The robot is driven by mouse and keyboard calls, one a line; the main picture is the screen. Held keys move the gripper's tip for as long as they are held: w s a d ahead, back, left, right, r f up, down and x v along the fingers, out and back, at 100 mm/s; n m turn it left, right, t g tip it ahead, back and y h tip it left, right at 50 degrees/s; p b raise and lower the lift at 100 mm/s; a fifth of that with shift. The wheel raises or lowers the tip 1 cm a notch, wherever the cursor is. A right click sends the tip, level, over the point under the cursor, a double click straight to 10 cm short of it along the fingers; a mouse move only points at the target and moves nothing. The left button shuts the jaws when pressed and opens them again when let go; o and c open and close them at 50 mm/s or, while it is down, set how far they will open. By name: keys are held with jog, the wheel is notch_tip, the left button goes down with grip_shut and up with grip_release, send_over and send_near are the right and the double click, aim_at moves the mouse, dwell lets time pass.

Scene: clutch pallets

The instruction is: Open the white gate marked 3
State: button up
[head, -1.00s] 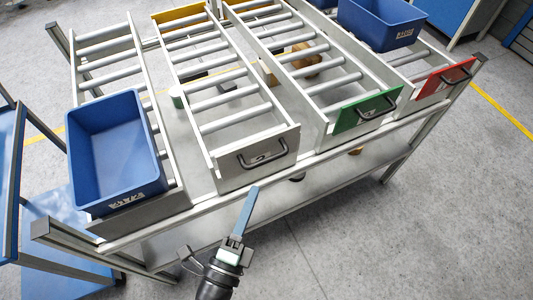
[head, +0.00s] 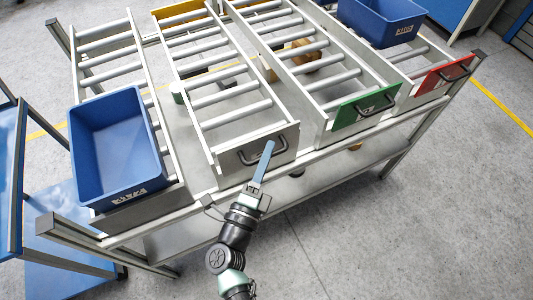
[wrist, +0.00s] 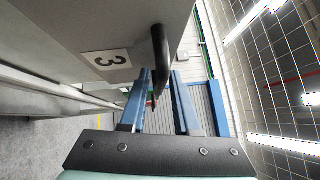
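The white gate (head: 229,173) is the pale end panel of the second lane from the left, and it stands upright across the lane's front. It carries a dark handle (head: 245,161). In the wrist view the gate (wrist: 60,25) bears a label with a 3 (wrist: 107,59), and the dark handle (wrist: 159,55) sticks out beside it. My gripper (head: 267,152) is at the handle, its blue fingers pointing at the gate. In the wrist view my gripper (wrist: 159,98) is open, with the handle appearing between the two fingers. Contact cannot be told.
A blue bin (head: 117,145) sits in the leftmost lane, another blue bin (head: 382,20) in the rightmost. A green gate (head: 350,114) and a red gate (head: 440,79) stand to the right. A lower shelf (head: 330,170) runs below. The floor in front is clear.

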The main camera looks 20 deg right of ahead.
grip_shut()
dwell(1.1)
